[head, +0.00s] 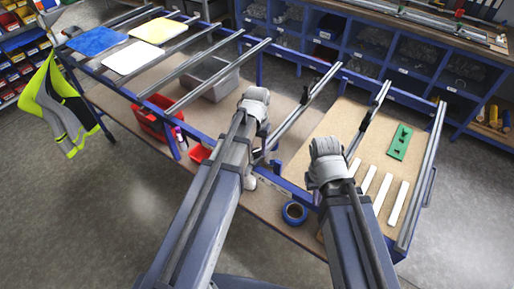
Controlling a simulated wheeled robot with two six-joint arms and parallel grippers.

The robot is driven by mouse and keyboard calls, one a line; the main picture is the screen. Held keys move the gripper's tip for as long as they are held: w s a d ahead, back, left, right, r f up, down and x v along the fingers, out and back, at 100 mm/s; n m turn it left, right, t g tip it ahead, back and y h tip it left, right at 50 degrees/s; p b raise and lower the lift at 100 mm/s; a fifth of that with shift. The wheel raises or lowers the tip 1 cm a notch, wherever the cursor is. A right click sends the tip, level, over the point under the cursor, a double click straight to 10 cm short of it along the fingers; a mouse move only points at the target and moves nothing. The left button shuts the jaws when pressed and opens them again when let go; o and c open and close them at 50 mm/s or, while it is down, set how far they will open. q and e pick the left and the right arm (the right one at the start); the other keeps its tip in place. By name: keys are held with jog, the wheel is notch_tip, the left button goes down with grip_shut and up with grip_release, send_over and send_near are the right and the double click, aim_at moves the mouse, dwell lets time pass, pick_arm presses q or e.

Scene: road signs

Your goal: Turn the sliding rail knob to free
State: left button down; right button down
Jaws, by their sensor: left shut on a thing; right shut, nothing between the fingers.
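The work table has a blue frame with several grey metal rails across it. One sliding rail (308,106) runs down toward my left gripper (262,156), at the table's front edge. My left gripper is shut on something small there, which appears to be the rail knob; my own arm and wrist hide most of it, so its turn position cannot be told. My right gripper (318,190) is shut and empty, to the right, by the front of the wooden board. Its fingertips are largely hidden by its wrist.
A second rail with a black clamp (366,121) stands to the right. A green plate (400,142) and white strips (398,204) lie on the board. Blue tape (294,212), red bins (157,118) and a grey crate (212,80) sit on the lower shelf. Signs (97,41) lie far left.

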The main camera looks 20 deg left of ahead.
aim_at(257, 151)
pick_arm(q)
jog(key=n, duration=0.5)
jog(key=shift+n, duration=0.7)
jog(key=shift+c, duration=1.8)
grip_release()
notch_tip(257, 151, up, 8)
jog(key=p, duration=0.8)
jog(key=shift+f, duration=0.15)
